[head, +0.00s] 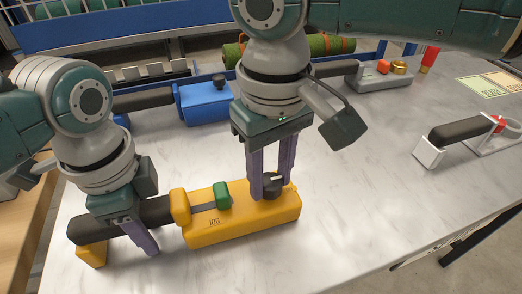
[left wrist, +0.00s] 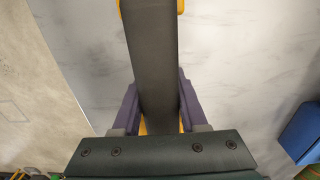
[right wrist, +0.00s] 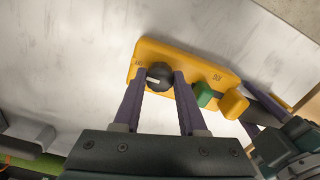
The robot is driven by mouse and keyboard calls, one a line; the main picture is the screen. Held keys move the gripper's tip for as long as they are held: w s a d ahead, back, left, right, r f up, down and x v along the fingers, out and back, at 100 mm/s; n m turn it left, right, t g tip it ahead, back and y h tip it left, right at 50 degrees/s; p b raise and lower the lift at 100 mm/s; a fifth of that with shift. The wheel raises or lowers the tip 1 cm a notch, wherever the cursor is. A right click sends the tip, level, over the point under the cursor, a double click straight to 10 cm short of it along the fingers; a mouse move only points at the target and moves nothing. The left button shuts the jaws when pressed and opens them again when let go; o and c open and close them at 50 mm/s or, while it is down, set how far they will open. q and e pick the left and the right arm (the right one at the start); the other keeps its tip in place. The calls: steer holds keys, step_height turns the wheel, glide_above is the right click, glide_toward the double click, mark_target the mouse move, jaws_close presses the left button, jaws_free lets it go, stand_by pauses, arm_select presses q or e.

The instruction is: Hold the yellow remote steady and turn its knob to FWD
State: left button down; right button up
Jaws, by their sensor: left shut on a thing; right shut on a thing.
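The yellow remote (head: 245,226) lies on the marble table at lower centre, with a long dark handle (head: 155,212) to its left, a green button (head: 222,194) and a black knob (head: 273,183). My left gripper (head: 138,230) is shut on the handle; the left wrist view shows its fingers on both sides of the handle (left wrist: 153,60). My right gripper (head: 270,188) points down, shut on the knob. In the right wrist view the knob (right wrist: 160,77) sits between the fingertips, its white mark towards the left. The lettering beside the knob is too small to read.
A blue remote (head: 205,103) lies behind, left of my right arm. A grey device (head: 383,78) with a red button stands at the back right. A white-ended tool with a dark handle (head: 462,132) lies at right. The table between is clear.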

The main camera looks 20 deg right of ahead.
jaws_close()
steer(key=shift+n, duration=0.4)
steer(key=n, duration=0.3)
steer(key=shift+n, duration=2.4)
steer(key=o, duration=0.9)
jaws_free()
